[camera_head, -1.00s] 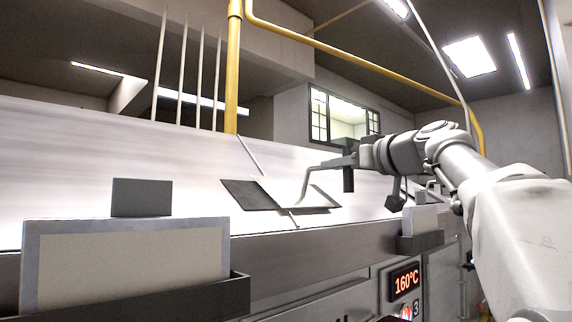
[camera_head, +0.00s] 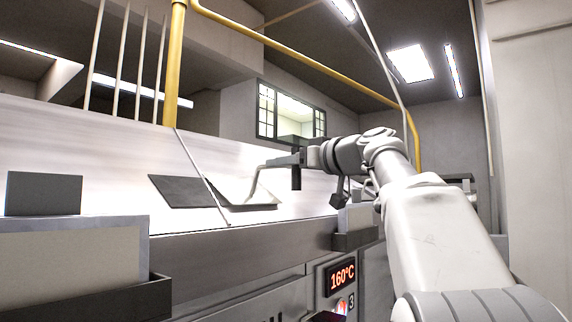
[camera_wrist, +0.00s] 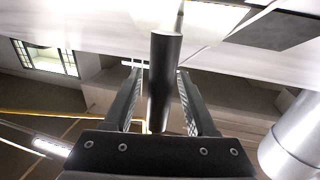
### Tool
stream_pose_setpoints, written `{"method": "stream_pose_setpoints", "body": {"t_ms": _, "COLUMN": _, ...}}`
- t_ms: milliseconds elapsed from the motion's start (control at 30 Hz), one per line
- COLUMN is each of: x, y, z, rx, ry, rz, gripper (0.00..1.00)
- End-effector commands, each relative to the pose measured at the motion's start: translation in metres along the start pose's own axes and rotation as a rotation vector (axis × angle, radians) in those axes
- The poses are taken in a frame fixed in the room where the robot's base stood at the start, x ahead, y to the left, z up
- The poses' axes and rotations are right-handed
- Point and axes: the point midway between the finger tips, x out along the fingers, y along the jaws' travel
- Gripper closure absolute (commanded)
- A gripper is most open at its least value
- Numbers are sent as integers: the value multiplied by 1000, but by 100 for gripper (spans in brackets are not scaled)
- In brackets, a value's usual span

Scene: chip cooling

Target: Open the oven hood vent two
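A vent flap (camera_head: 243,189) in the hood's sloped white face stands lifted, with a dark gap under its lower edge. A bent grey handle (camera_head: 255,183) rises from it towards my gripper (camera_head: 284,160). In the wrist view, the dark round bar of the handle (camera_wrist: 162,85) lies between the two fingers of my gripper (camera_wrist: 160,72). The fingers are apart, with a gap seen beside the bar. Any contact is hard to judge. A dark panel or opening (camera_head: 184,191), left of the seam, also shows in the wrist view (camera_wrist: 275,30).
The oven front with a red 160°C display (camera_head: 342,277) is below the hood. Dark trays with upright panels stand at the lower left (camera_head: 158,297) and behind my arm (camera_head: 355,238). A yellow pipe (camera_head: 175,65) rises behind the hood.

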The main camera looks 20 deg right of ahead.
Motion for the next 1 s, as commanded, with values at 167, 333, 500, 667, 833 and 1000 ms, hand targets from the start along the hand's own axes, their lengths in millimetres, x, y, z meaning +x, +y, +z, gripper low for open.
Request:
{"method": "stream_pose_setpoints", "body": {"t_ms": 167, "x": -1, "y": 0, "z": 0, "rx": 0, "ry": 0, "rz": 0, "gripper": 43}}
{"method": "stream_pose_setpoints", "body": {"t_ms": 333, "x": -17, "y": 1, "z": 2, "rx": 0, "ry": 1, "rz": 3, "gripper": 43}}
{"method": "stream_pose_setpoints", "body": {"t_ms": 500, "x": -55, "y": 1, "z": 3, "rx": -2, "ry": 2, "rz": 4, "gripper": 43}}
{"method": "stream_pose_setpoints", "body": {"t_ms": 667, "x": -95, "y": 1, "z": 3, "rx": -2, "ry": 1, "rz": 5, "gripper": 43}}
{"method": "stream_pose_setpoints", "body": {"t_ms": 833, "x": -134, "y": 1, "z": 2, "rx": 0, "ry": 0, "rz": 5, "gripper": 43}}
{"method": "stream_pose_setpoints", "body": {"t_ms": 1000, "x": -160, "y": 1, "z": 1, "rx": 1, "ry": -1, "rz": 3, "gripper": 43}}
